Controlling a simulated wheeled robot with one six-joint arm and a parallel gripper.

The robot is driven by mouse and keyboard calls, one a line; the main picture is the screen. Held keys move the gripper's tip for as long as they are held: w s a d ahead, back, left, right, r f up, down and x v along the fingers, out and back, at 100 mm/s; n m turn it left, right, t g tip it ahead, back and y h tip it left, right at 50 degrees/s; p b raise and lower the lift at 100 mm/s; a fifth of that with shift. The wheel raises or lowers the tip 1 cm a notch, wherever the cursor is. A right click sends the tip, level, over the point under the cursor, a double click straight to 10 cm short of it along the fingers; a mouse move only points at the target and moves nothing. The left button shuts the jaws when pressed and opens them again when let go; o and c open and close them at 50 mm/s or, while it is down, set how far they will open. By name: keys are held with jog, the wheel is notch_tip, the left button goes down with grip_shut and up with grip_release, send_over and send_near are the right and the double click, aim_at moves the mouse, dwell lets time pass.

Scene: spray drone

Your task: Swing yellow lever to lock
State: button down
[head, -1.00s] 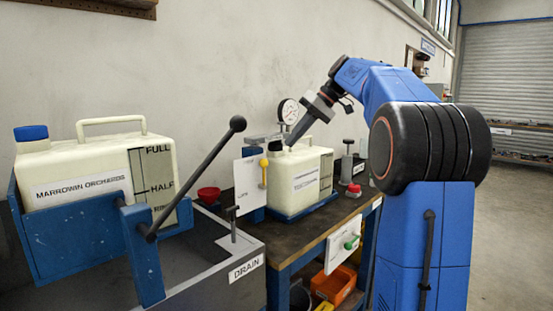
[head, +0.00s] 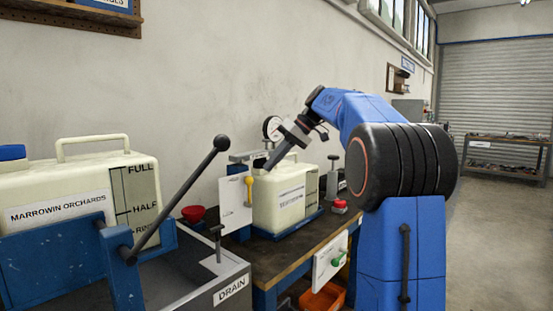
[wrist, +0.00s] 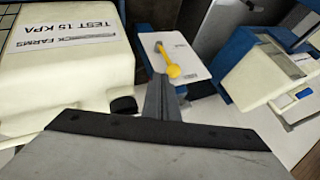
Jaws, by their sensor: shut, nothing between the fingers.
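The yellow lever (head: 249,188) is on an upright white plate (head: 231,204) beside the cream tank (head: 285,197). In the head view the lever stands about vertical, its round knob at the top. In the wrist view the lever (wrist: 172,70) lies aslant on the plate (wrist: 190,55), knob towards my fingers. My gripper (head: 268,167) is shut and empty, pointing down and left near the tank's top, right of the lever knob. In the wrist view my fingertips (wrist: 161,80) are just below the knob; I cannot tell whether they touch. The plate's lettering is unreadable.
A dial gauge (head: 272,129) stands behind my gripper. A red funnel (head: 193,214) is left of the plate. The large labelled tank (head: 60,200) and a black-knobbed handle (head: 185,195) are left. A red button (head: 340,206) is right on the bench.

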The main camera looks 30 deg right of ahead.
aim_at(249, 191)
jog(key=shift+x, duration=2.7)
jog(key=shift+a, duration=0.15)
